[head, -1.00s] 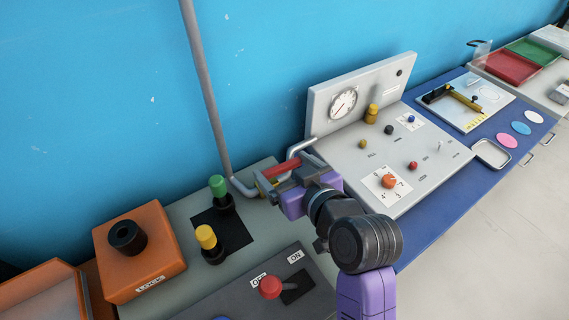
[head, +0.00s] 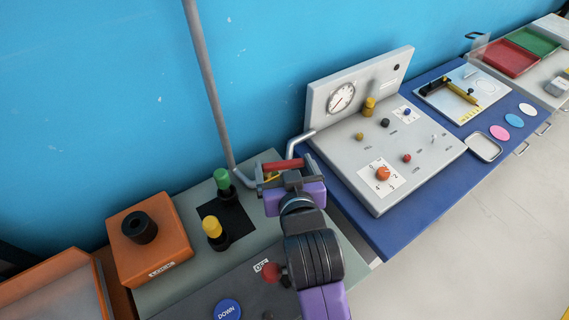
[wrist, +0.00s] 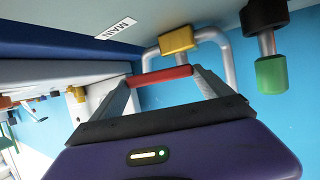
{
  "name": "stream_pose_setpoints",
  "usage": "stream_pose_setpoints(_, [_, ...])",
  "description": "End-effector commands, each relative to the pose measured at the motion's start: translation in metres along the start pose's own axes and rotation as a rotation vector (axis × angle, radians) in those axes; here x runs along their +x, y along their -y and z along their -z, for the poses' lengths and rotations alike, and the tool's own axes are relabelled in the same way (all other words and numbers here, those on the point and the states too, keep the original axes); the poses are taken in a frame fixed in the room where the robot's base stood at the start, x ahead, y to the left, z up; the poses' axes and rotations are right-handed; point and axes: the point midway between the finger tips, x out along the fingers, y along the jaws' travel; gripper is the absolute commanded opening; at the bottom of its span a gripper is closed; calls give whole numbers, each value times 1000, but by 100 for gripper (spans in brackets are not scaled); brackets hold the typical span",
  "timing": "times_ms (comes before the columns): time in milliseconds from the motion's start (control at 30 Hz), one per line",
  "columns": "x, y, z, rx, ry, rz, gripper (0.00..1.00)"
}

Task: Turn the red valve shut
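The red valve's bar-shaped handle (head: 283,166) sits at a grey pipe by the blue wall. In the wrist view the red handle (wrist: 160,76) lies crosswise between my fingertips, with a yellow block (wrist: 177,40) behind it on the pipe. My gripper (head: 283,175) is at the handle, and one finger meets each end of the bar. In the wrist view the fingers of my gripper (wrist: 161,80) appear closed on these ends. The exact contact is small and partly hidden by my arm in the head view.
Green (head: 221,180) and yellow (head: 213,228) knobs stand left of my gripper. An orange box (head: 165,262) is farther left. A red-knobbed lever (head: 270,271) is close to my arm. A gauge panel (head: 360,85) stands on the blue bench at right.

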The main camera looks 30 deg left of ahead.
Motion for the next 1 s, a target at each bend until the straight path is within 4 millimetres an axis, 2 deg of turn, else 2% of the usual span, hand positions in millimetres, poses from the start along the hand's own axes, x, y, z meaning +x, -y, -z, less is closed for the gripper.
stream_pose_setpoints(267, [0,0,0,0,0,0,100])
stream_pose_setpoints(467, [-6,0,15,0,-4,1,100])
stream_pose_setpoints(1000, [-51,0,125,1,-6,0,100])
